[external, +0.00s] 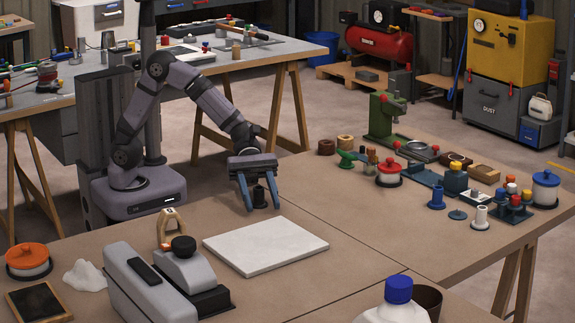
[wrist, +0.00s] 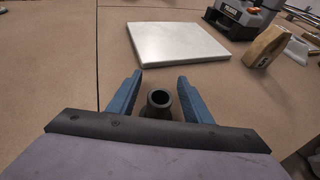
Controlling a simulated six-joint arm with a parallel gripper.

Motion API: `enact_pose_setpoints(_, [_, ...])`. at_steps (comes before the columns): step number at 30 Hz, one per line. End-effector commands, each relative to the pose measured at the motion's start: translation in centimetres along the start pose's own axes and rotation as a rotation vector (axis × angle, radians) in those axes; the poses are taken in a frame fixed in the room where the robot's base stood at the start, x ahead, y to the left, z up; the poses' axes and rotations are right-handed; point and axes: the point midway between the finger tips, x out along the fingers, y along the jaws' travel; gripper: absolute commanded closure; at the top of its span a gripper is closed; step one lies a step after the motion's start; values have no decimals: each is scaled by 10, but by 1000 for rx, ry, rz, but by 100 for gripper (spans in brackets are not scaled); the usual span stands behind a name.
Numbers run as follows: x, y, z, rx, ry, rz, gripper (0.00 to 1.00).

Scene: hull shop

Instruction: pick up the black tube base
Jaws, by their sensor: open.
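The black tube base (external: 259,196) stands upright on the brown table, between the fingers of my gripper (external: 260,204). In the wrist view the black tube base (wrist: 160,101) shows its round hollow top, and its lower part is partly hidden by the gripper body. My gripper (wrist: 160,88) is open, with one blue finger on each side of the tube. A gap shows between the tube and each finger in the wrist view. The fingertips are low, close to the table.
A white slab (external: 266,246) lies just in front of the gripper. A grey machine (external: 150,287) and a wooden block (external: 170,226) stand to the left. A blue tube base (external: 437,197) and several small parts stand at the right. Table around the tube is clear.

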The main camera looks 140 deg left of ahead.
Motion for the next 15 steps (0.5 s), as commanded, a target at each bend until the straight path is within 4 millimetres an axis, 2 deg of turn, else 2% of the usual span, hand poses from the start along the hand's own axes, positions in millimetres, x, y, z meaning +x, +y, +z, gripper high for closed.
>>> enact_pose_setpoints(8, [4, 0, 0, 0, 0, 1, 55])
enact_pose_setpoints(9, [4, 0, 0, 0, 0, 1, 59])
enact_pose_setpoints(14, [3, 0, 0, 0, 0, 1, 98])
enact_pose_setpoints(15, [3, 0, 0, 0, 0, 1, 100])
